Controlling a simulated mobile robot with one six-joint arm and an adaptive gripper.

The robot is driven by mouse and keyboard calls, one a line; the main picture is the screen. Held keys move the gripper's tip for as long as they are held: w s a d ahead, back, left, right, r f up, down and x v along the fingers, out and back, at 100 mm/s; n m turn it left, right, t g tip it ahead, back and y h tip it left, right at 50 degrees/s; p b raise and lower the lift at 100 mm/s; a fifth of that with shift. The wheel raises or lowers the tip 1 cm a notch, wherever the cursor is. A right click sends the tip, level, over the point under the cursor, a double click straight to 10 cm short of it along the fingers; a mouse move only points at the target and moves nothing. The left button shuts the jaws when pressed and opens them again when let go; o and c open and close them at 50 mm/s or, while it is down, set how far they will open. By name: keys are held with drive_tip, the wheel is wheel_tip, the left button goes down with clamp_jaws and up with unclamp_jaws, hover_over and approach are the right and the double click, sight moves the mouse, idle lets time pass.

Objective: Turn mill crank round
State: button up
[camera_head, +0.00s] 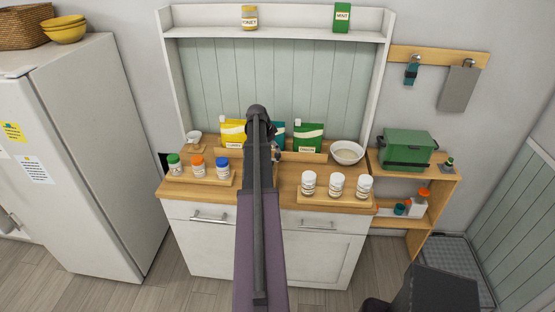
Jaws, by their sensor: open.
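No mill or crank can be made out; the middle of the counter (285,191) is hidden behind my own arm. My arm rises from the bottom centre and bends above the counter. My gripper is hidden behind the arm.
Bottles with green, orange and blue lids stand on a left wooden tray (190,180). White jars stand on a right tray (352,201). A yellow pouch (233,132), a green pouch (308,137) and a white bowl (347,152) are behind. A fridge (95,150) stands left.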

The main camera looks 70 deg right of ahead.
sight(277, 154)
drive_tip(key=shift+b+x, duration=2.3)
drive_tip(key=shift+x, duration=0.5)
drive_tip(key=shift+s, duration=0.1)
clamp_jaws()
